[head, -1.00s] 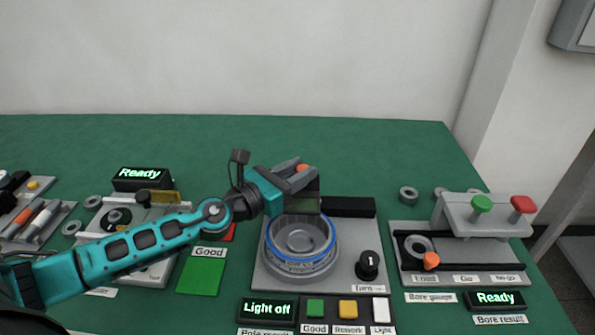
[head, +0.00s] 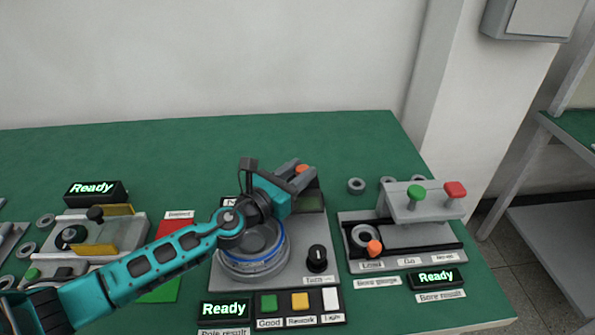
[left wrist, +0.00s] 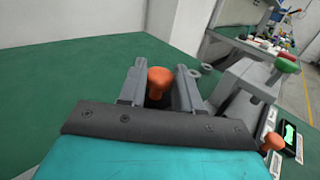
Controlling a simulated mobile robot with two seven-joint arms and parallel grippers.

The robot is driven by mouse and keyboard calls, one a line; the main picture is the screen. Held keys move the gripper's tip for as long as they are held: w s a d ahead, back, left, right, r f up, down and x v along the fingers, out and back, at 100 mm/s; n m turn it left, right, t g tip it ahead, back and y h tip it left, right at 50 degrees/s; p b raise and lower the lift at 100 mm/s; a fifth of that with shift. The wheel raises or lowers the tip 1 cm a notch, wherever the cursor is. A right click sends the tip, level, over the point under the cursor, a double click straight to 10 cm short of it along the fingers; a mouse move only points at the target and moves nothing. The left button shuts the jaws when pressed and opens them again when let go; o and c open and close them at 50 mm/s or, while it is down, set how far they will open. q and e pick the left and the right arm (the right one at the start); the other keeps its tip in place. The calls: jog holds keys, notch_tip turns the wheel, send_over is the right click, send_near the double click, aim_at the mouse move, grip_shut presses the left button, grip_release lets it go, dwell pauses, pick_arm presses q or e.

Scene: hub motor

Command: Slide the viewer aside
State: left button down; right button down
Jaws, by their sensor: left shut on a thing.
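The viewer (head: 311,201) is a dark greenish plate at the back right of the grey station, beside the round ring fixture (head: 252,245) with its blue band. Its orange knob (head: 302,169) stands up between the fingers of my left gripper (head: 299,167). The left wrist view also shows the orange knob (left wrist: 159,80) between the two grey fingers, which are shut on it. My left forearm and wrist cover part of the ring and the station's back left. My right gripper is not in view.
A black turn knob (head: 317,258) stands right of the ring. Green, yellow and white buttons (head: 300,302) and a "Ready" display (head: 225,309) lie in front. The bore gauge (head: 410,235), with green and red knobs, stands to the right. The table behind is clear.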

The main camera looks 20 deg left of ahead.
pick_arm(q)
jog(key=shift+d+r, duration=0.1)
jog(key=shift+d, duration=0.1)
jog(key=c, duration=1.1)
grip_release()
jog(key=shift+o, duration=1.4)
jog(key=shift+w+d, duration=0.1)
jog(key=shift+s+a, duration=0.2)
jog(key=shift+s, duration=0.05)
jog(key=b+v, duration=0.1)
jog(key=v, duration=0.2)
jog(key=b+v, duration=0.1)
jog(key=v, duration=0.6)
jog(key=shift+s+a+f+b, duration=0.15)
jog(key=shift+s+f+b, duration=0.15)
jog(key=shift+b, duration=0.1)
jog(key=shift+s+a+r, duration=0.1)
jog(key=shift+s, duration=0.3)
jog(key=shift+s+a+r, duration=0.15)
jog(key=shift+s, duration=0.25)
